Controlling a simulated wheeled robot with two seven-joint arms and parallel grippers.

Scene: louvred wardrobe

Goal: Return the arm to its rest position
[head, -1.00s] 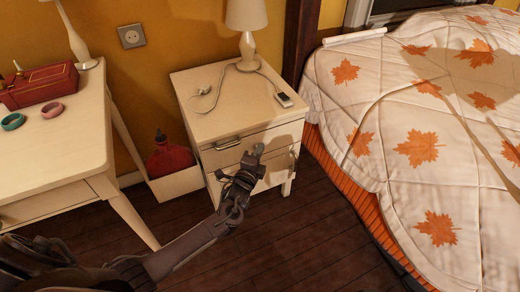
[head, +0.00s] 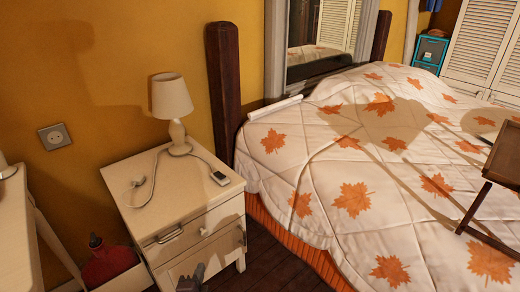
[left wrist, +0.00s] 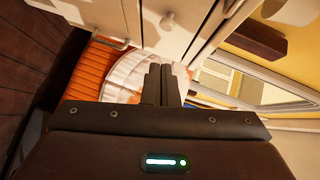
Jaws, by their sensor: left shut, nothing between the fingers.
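My left gripper (head: 191,279) shows only at the bottom edge of the head view, in front of the lower part of the white nightstand (head: 152,212). The rest of that arm is out of the head picture. In the left wrist view the two dark fingers (left wrist: 162,84) are together, with nothing between them. A pale furniture front with a round knob (left wrist: 168,20) is beyond them. I cannot tell whether the fingertips touch the nightstand. My right gripper is in neither view.
A lamp (head: 174,108), a small device (head: 220,178) and a cable are on the nightstand. The bed (head: 345,170) with a leaf-pattern quilt is to its right, bearing a dark tray table (head: 503,160). A red bottle (head: 102,262) is at lower left. Dark floor (head: 270,265) shows between nightstand and bed.

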